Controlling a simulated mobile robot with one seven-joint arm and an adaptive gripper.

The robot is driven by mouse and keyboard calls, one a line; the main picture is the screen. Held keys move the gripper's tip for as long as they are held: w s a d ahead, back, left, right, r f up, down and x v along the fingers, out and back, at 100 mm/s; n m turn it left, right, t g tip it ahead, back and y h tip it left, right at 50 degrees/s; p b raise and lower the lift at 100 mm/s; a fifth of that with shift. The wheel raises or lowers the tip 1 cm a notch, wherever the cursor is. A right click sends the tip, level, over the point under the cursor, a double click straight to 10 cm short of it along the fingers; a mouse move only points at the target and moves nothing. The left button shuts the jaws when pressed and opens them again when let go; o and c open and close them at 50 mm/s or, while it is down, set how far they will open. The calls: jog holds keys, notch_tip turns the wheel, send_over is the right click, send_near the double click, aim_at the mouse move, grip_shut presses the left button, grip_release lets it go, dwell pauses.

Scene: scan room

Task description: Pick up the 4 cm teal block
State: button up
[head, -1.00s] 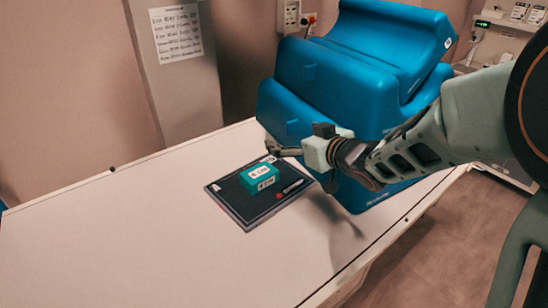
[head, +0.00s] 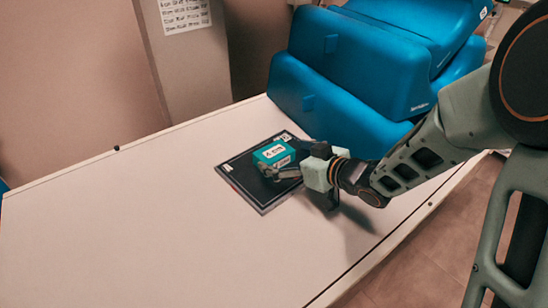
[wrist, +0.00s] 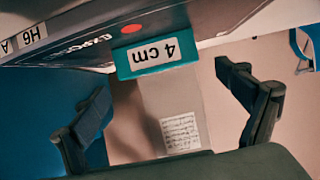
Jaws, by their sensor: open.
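The teal block (head: 272,152), with white labels, rests on a flat black panel (head: 241,177) on the white table. In the wrist view the block (wrist: 122,62) appears upside down, and its label reads "4 cm". My gripper (head: 285,162) is low over the panel, at the block's right and near side, with its fingers pointing toward the block. In the wrist view my gripper (wrist: 160,86) is open and empty, its fingers spread wide with the block ahead between their lines. One finger partly overlaps the block in the head view; I cannot tell whether they touch.
Large blue padded blocks (head: 350,75) stand at the table's back right, close behind my arm. The white table (head: 150,220) is clear to the left and front. A column with a paper sheet (head: 184,14) stands behind it.

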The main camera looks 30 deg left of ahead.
aim_at(276, 153)
jog(key=x, duration=0.5)
jog(key=shift+f, duration=0.15)
jog(key=c, duration=1.5)
